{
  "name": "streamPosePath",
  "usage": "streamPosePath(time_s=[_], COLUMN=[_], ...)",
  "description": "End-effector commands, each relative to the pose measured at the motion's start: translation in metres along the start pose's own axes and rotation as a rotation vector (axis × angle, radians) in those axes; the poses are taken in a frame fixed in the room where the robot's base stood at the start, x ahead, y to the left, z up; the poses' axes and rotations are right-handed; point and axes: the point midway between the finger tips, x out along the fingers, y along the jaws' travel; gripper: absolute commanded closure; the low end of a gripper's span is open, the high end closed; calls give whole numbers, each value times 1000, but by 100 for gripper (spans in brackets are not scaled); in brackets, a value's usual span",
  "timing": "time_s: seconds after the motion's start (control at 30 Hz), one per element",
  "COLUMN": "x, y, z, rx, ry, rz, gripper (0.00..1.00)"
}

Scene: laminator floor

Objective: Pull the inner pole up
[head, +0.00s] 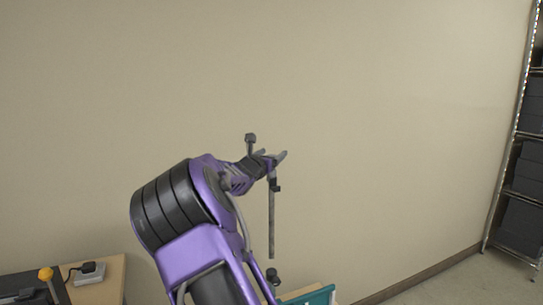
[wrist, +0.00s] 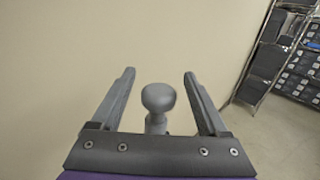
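A thin grey upright pole (head: 271,222) stands below my gripper in the head view. A small dark clamp or collar (head: 276,187) sits near its upper part. In the wrist view a rounded grey knob (wrist: 158,97) on a short stem is between the fingers, apparently the pole's top end. My gripper (head: 274,158) is open, and its fingers also show in the wrist view (wrist: 160,95) on either side of the knob, with a visible gap on each side.
A teal-edged object (head: 310,296) and a dark knob (head: 273,276) are at the bottom centre. A wooden table (head: 104,283) with a socket block (head: 89,272) is at lower left. A metal shelf (head: 508,150) with dark boxes stands at right. A plain wall is behind.

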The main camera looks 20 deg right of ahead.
Motion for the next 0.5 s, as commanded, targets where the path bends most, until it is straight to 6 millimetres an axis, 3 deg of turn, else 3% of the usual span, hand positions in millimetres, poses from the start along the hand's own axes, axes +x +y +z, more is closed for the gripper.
streamPosePath(time_s=[0.27,0.5], x=[-5,-47], y=[0,2], z=[-2,-2], rx=[0,3], ry=[3,5], rz=[1,4], gripper=[23,23])
